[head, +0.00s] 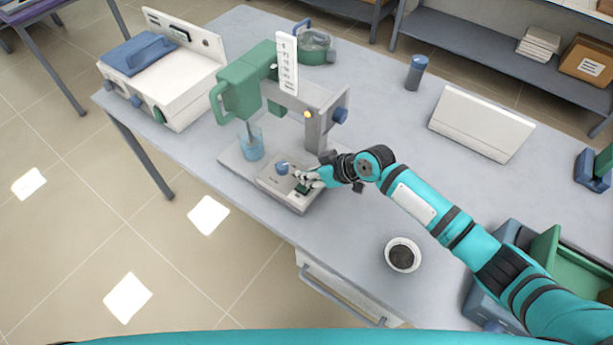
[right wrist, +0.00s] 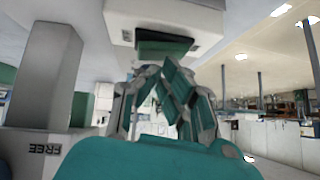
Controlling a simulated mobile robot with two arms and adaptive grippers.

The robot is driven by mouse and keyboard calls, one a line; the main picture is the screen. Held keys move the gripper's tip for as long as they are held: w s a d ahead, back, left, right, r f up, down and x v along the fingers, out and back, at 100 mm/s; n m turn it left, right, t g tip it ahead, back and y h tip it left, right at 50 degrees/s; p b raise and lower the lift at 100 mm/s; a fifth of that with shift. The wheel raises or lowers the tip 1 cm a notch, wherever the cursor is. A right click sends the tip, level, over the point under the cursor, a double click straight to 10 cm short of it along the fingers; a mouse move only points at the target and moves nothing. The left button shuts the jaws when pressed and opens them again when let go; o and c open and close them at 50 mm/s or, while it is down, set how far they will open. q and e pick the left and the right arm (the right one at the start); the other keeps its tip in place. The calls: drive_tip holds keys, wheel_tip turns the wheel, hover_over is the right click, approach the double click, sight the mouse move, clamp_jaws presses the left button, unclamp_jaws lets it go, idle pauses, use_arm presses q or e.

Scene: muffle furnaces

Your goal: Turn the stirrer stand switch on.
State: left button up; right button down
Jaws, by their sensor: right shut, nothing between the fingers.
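The stirrer stand (head: 240,166) stands on the grey table, with a green motor head (head: 241,93) over a blue beaker (head: 251,146). Its control panel has a blue knob (head: 281,168) and a green switch (head: 302,189). My right gripper (head: 306,181) is shut and empty at the switch, partly covering it. In the right wrist view the picture is upside down; the fingertips (right wrist: 168,72) are close to the green switch (right wrist: 165,46). I cannot tell whether they touch it, nor which way the switch is set. My left gripper is not in view.
A white device with a blue lid (head: 138,55) stands to the left of the stand. A cup of dark material (head: 402,255) sits near the front edge. A white panel (head: 482,122) and a blue-grey bottle (head: 416,72) are farther back. The table between them is clear.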

drive_tip(key=r+p, duration=0.4)
drive_tip(key=shift+s+a+r, duration=0.1)
drive_tip(key=shift+a+r, duration=0.15)
drive_tip(key=shift+r, duration=0.05)
drive_tip(key=shift+s+d+r+b, duration=0.15)
drive_tip(key=shift+s+d+b, duration=0.25)
drive_tip(key=shift+s+d, duration=0.15)
drive_tip(key=s+a+b+v, duration=0.1)
drive_tip(key=v, duration=0.7)
drive_tip(key=shift+s+r, duration=0.25)
drive_tip(key=shift+d, duration=0.15)
